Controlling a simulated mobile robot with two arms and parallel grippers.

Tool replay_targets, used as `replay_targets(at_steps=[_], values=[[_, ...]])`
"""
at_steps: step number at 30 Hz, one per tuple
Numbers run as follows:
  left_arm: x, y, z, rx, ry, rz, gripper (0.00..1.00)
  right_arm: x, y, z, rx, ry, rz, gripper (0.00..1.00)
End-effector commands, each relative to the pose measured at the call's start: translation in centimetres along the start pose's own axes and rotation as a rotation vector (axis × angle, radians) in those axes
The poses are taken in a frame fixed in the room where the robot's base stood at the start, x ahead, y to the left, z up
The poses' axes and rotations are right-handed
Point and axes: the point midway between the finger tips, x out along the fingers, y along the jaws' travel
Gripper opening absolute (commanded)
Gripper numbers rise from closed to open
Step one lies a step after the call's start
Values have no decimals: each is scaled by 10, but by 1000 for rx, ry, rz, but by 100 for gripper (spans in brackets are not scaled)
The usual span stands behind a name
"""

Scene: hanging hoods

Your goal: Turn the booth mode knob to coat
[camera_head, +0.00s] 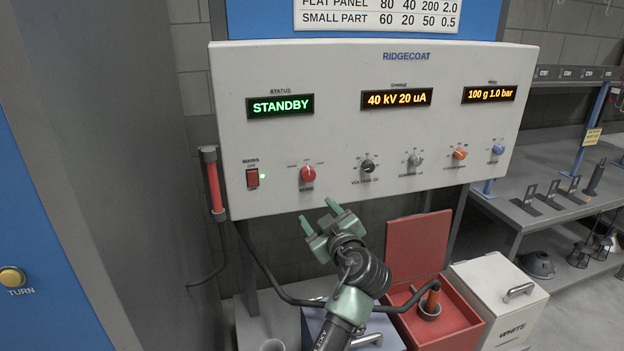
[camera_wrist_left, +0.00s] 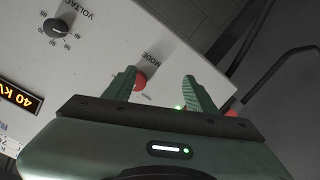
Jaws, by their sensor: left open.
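The red booth mode knob (camera_head: 308,174) is on the white RIDGECOAT panel (camera_head: 420,70), below the green STANDBY display (camera_head: 280,106). My left gripper (camera_head: 321,215) is open and empty, below the knob and apart from it in the head view. In the left wrist view the red knob (camera_wrist_left: 139,80) shows beyond the left finger, which partly covers it, with the word MODE beside it. The open left fingers (camera_wrist_left: 160,90) point toward the panel. The knob's pointer direction and small position labels are too small to read. My right gripper is not in view.
Below stand an open red box (camera_head: 455,322) and a white box (camera_head: 500,285).

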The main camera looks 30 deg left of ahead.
Motion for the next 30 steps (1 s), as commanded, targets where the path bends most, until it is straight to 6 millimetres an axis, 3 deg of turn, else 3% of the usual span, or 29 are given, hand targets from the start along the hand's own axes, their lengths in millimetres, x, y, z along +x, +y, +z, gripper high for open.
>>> replay_targets(at_steps=[1,3,6,21,30], values=[[3,16,-14,-41,40,11,56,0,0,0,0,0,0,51],[5,28,-27,-81,80,22,56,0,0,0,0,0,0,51],[9,37,-37,-106,106,32,56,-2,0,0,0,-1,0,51],[76,40,-46,-105,107,33,56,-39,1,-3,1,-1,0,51],[84,38,-44,-108,106,33,56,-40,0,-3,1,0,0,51]])
